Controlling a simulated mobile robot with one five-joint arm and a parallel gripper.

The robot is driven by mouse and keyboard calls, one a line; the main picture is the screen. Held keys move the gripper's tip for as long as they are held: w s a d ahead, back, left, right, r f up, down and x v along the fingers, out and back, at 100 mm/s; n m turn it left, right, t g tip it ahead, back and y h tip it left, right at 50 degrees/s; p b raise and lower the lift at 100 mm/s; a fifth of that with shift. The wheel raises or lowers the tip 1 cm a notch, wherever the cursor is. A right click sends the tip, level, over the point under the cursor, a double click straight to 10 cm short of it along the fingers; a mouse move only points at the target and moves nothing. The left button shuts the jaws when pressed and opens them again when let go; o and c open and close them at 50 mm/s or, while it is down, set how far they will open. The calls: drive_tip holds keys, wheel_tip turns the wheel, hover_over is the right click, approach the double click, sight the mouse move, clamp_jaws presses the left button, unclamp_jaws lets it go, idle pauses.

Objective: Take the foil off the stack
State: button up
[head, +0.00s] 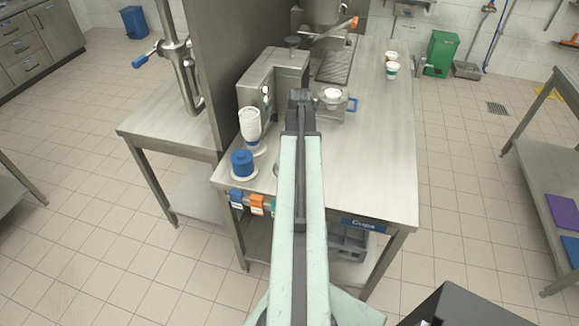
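My arm reaches forward over the steel table, and my gripper (301,97) is at its far end, in front of the filling machine. I see it from behind, so its fingers and anything between them are hidden. A blue round stack (242,163) sits on a white base at the table's near left corner. A sliver of a grey round thing (276,183) shows at the left edge of my arm, which hides the rest. I cannot tell whether either is the foil stack. A white cup (332,93) sits in a holder with a blue handle, just right of my gripper.
The steel table (385,165) is clear on its right side. A white cup stack (250,126) stands beside the machine (285,68). Two banded cups (391,72) stand at the back right. Coloured tags (256,203) hang on the front edge; a grey crate (348,243) sits below.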

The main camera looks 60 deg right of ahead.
clamp_jaws()
idle(1.3)
